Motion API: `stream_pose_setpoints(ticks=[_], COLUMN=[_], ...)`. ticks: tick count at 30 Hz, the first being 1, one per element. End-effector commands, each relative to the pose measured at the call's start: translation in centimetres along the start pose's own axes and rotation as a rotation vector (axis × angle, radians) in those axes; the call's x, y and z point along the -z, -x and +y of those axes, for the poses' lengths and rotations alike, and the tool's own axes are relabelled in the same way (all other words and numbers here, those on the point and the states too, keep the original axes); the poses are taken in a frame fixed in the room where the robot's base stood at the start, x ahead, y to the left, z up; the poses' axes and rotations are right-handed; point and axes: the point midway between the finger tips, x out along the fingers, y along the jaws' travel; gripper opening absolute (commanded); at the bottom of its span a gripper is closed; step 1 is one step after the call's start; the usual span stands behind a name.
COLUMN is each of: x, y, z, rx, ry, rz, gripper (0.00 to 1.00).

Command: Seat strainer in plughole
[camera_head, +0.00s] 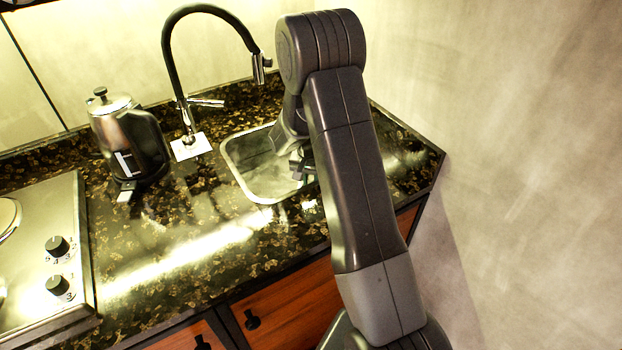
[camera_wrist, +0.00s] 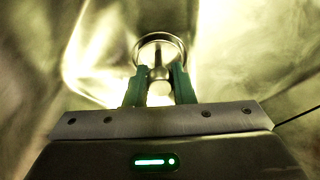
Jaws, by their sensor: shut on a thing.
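In the wrist view my gripper (camera_wrist: 158,82) has its two green-tipped fingers on either side of the strainer (camera_wrist: 160,40). The strainer is a round metal piece with a bright rim and a central stem, and the fingers are shut on that stem. Around it is the blurred, shiny metal of the sink. In the head view my arm reaches down into the steel sink (camera_head: 237,178), and my gripper (camera_head: 300,165) is partly seen at the sink's right side. The plughole cannot be made out in either view, and the gap between strainer and sink floor cannot be judged.
A black tap (camera_head: 168,75) arches behind the sink on a pale base plate. A metal kettle (camera_head: 128,140) stands to the left. A hob (camera_head: 45,260) with knobs is at far left. The dark speckled counter (camera_head: 190,240) in front is clear. A wall is at right.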

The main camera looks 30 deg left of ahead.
Motion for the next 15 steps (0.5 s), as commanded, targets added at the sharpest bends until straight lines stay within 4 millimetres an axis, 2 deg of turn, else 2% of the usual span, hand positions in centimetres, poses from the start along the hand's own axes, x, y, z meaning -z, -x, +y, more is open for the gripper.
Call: stream_pose_setpoints(ticks=[8, 9, 12, 15], x=[-0.03, -0.03, -0.02, -0.02], y=[-0.32, -0.32, -0.19, -0.19], z=[-0.02, -0.02, -0.02, -0.02], rx=[0.001, 0.001, 0.001, 0.001], ry=[-0.001, -0.001, -0.001, -0.001], rz=[0.001, 0.001, 0.000, 0.000], gripper=[0.00, 0.24, 0.44, 0.44])
